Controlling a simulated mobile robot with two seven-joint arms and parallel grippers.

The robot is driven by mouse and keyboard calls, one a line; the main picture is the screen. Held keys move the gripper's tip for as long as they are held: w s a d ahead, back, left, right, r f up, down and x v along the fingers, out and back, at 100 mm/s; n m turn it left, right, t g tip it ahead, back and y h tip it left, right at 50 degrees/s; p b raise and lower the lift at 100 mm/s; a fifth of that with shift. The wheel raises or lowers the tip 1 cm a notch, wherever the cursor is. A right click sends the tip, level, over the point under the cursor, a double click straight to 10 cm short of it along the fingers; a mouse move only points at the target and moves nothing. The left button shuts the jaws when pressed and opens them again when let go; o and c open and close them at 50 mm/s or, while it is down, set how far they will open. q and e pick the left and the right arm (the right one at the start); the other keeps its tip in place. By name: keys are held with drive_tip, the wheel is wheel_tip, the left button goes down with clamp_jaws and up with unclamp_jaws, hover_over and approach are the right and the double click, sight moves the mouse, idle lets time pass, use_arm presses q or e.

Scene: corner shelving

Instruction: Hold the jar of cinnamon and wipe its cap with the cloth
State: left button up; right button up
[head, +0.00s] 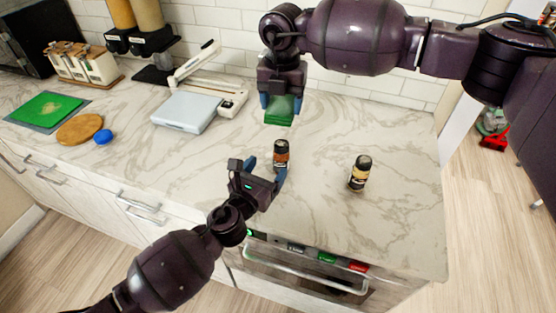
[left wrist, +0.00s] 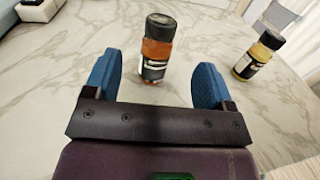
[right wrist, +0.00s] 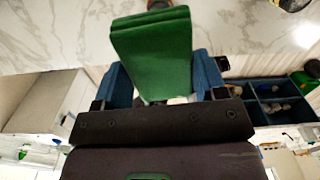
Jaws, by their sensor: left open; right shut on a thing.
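A jar with reddish-brown contents and a black cap (head: 281,154) stands upright on the counter; I take it for the cinnamon. It also shows in the left wrist view (left wrist: 155,50), ahead of and between the blue fingertips. My left gripper (head: 262,178) is open and empty, low beside the jar, its fingers pointing at it. A folded green cloth (head: 280,110) hangs from my right gripper (head: 282,100), above the counter behind the jar. In the right wrist view the cloth (right wrist: 152,50) is between the blue fingers, which are shut on it.
A second jar with yellowish contents (head: 360,173) stands to the right of the first. A white scale (head: 186,112) is at the back left. The counter's right part is clear.

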sight(277, 164)
use_arm(q)
drive_tip(key=shift+f, duration=2)
drive_tip(key=shift+x, duration=3.75)
drive_tip(key=c, duration=1.1)
drive_tip(key=shift+o, duration=0.2)
drive_tip(key=o, duration=0.9)
drive_tip(key=c, duration=0.9)
